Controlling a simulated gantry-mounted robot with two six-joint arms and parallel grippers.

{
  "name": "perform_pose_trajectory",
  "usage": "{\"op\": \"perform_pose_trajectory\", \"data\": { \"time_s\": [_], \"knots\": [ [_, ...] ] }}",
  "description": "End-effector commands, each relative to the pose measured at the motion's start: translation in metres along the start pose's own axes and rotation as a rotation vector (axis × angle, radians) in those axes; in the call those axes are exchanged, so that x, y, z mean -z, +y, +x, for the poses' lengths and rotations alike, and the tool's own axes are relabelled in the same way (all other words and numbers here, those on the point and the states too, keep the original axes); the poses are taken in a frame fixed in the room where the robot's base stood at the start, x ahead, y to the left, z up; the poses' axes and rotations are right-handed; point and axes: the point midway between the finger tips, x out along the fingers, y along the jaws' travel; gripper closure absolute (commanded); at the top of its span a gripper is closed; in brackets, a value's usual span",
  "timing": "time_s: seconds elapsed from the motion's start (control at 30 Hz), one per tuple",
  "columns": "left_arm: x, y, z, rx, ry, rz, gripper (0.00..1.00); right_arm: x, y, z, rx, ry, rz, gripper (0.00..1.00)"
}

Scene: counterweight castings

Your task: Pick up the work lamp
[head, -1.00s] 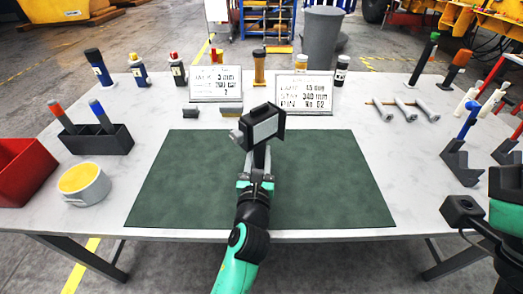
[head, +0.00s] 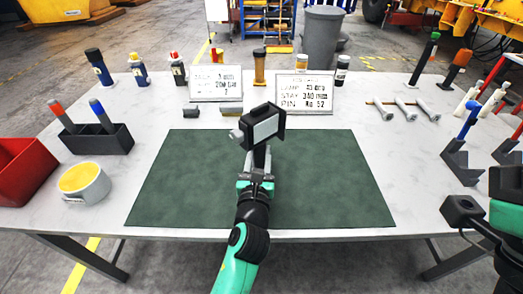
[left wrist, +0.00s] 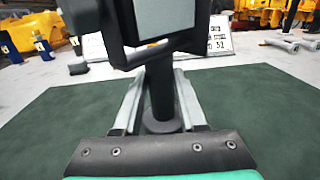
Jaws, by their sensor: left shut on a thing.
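The work lamp (head: 264,127) has a black-framed head with a grey panel and a dark stem. It stands upright over the green mat in the head view. My left gripper (head: 259,160) reaches in from the front and is shut on the lamp's stem. In the left wrist view the dark stem (left wrist: 161,95) stands between the two grey fingers, with its round foot low between them. The lamp head is cut off by the top edge there. I cannot tell whether the lamp touches the mat. Part of my right arm shows at the right edge, but its fingers do not.
The green mat (head: 330,190) is otherwise clear. Two sign cards (head: 304,95) stand behind it. A black holder (head: 97,140), a round yellow-topped container (head: 84,183) and a red bin (head: 22,170) are on the left. Silver pins (head: 405,108) and a blue-handled bracket (head: 462,150) are on the right.

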Motion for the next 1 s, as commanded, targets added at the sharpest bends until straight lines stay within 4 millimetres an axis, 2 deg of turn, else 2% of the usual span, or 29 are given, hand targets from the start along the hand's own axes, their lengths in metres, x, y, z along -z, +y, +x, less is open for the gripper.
{"op": "perform_pose_trajectory", "data": {
  "time_s": [0.27, 0.37, 0.5, 0.77, 0.9, 1.0],
  "knots": [
    [-0.009, 0.000, 0.000, 0.001, -0.004, -0.001, 1.00, 0.005, 0.000, 0.005, 0.000, 0.000, 0.000, 1.00],
    [-0.020, 0.000, 0.000, 0.001, -0.004, -0.001, 1.00, 0.012, 0.000, 0.013, 0.000, 0.000, 0.000, 1.00],
    [-0.045, 0.000, 0.000, 0.001, -0.005, -0.001, 1.00, 0.029, 0.000, 0.031, 0.000, 0.000, 0.000, 1.00],
    [-0.111, -0.005, -0.054, 0.003, -0.006, -0.001, 1.00, 0.076, 0.000, 0.083, 0.000, 0.001, 0.000, 1.00],
    [-0.119, -0.009, -0.094, 0.004, -0.002, 0.000, 1.00, 0.089, 0.000, 0.096, 0.000, 0.000, 0.000, 1.00],
    [-0.126, -0.011, -0.115, 0.004, -0.003, 0.000, 1.00, 0.095, 0.000, 0.103, 0.000, 0.000, 0.000, 1.00]
  ]
}}
